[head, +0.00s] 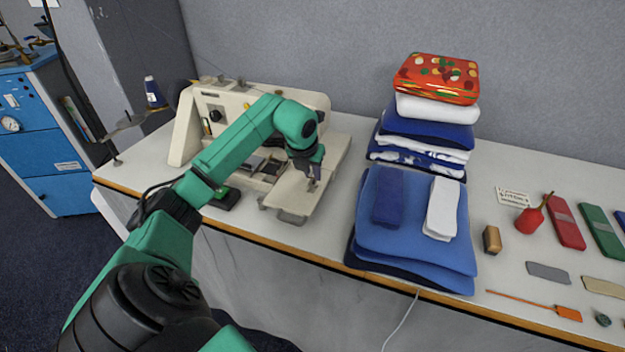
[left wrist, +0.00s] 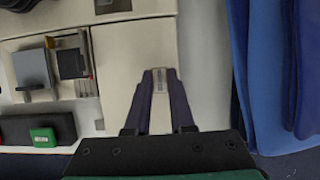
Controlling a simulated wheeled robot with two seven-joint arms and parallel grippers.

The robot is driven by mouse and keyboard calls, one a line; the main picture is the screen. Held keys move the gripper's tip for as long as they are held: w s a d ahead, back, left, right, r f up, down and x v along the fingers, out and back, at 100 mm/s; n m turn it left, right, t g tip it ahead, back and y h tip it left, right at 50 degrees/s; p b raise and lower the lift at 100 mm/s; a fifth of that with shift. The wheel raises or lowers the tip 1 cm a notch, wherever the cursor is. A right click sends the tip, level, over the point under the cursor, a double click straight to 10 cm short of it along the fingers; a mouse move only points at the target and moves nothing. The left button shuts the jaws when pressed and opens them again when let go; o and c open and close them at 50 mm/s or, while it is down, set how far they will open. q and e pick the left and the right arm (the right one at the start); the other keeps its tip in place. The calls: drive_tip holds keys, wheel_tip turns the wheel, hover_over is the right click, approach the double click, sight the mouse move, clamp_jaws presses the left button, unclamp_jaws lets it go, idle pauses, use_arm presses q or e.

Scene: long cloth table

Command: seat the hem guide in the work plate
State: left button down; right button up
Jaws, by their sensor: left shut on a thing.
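My left gripper (head: 313,184) points down over the right part of the sewing machine's bed. In the left wrist view its dark fingers (left wrist: 160,74) are shut on a small, narrow, pale grey piece, the hem guide (left wrist: 160,82). The cream work plate (head: 290,198) lies under the gripper, and it also shows in the left wrist view (left wrist: 115,55). The fingers hide part of the guide and of the plate below it. I cannot tell whether the guide touches the plate. My right gripper is not in view.
The cream sewing machine (head: 215,105) stands behind and left of the gripper. A green-topped black box (head: 226,198) sits at the table's front edge. Folded blue cloths (head: 415,245) are stacked close on the right. Small tools and colored packets lie farther right.

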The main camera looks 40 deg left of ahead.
use_arm(q)
drive_tip(key=shift+s+f, duration=0.25)
drive_tip(key=shift+f, duration=0.95)
drive_tip(key=shift+d, duration=0.15)
